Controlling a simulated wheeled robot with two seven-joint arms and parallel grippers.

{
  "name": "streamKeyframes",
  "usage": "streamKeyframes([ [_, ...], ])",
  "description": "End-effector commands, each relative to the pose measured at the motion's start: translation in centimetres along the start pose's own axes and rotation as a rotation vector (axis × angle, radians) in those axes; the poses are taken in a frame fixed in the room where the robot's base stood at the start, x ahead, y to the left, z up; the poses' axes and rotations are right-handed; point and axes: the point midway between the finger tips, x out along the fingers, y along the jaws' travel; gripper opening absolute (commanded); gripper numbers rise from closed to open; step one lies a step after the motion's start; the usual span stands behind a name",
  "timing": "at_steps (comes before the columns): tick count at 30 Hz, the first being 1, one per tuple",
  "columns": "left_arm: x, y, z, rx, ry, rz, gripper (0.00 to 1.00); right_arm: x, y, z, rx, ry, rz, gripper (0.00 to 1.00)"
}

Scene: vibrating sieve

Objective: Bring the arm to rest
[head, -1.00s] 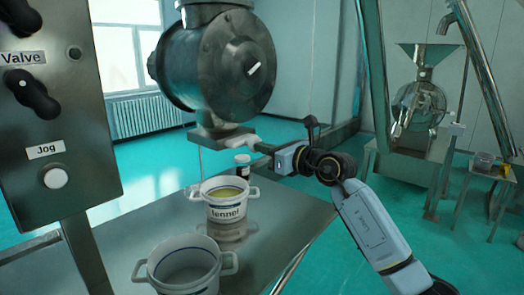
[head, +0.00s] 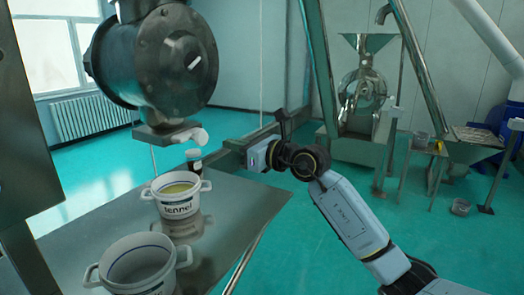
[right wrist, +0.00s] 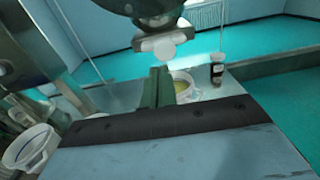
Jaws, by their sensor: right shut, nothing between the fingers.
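My right arm comes in from the lower right in the head view. Its gripper (head: 228,146) is shut and empty, held above the table, to the right of the white outlet piece (head: 188,135) under the big metal drum (head: 160,60). In the right wrist view the shut green fingers (right wrist: 158,88) point ahead, just below the white outlet piece (right wrist: 160,46). The fingers look apart from it in the head view. My left gripper is not in view.
A white bucket (head: 177,207) with yellowish contents stands on the metal table (head: 225,215). A second bucket (head: 140,255) is nearer, and a small dark bottle (head: 194,160) stands behind. A steel machine with a hopper (head: 365,85) stands at the back right. Green floor on the right is open.

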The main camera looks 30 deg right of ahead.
Motion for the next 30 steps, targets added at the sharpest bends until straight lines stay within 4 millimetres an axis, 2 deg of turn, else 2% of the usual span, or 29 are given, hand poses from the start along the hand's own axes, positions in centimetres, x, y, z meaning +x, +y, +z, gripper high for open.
streamKeyframes([
  [3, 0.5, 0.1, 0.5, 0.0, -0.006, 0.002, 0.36, -2.7, 0.0, -0.3, -0.001, 0.003, -0.001, 0.0],
  [9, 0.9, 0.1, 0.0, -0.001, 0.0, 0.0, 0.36, -5.7, 0.0, -0.3, 0.001, 0.004, 0.0, 0.0],
  [18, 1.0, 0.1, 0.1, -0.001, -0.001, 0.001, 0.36, -6.8, 0.1, -0.2, 0.004, 0.002, 0.003, 0.0],
  [21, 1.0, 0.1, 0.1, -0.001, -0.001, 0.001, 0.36, -6.7, 0.9, -0.2, 0.04, -0.029, 0.028, 0.0],
  [23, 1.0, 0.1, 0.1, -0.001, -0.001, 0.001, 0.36, -6.7, 2.2, -0.2, 0.101, -0.078, 0.064, 0.0],
  [26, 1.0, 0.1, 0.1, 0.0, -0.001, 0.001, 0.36, -7.2, 4.8, 0.0, 0.284, -0.212, 0.142, 0.0],
  [28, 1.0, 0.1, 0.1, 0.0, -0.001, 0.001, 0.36, -8.1, 6.2, 0.3, 0.465, -0.33, 0.187, 0.0],
  [30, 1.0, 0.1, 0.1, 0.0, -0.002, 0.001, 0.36, -9.3, 6.8, 0.4, 0.668, -0.448, 0.205, 0.0],
])
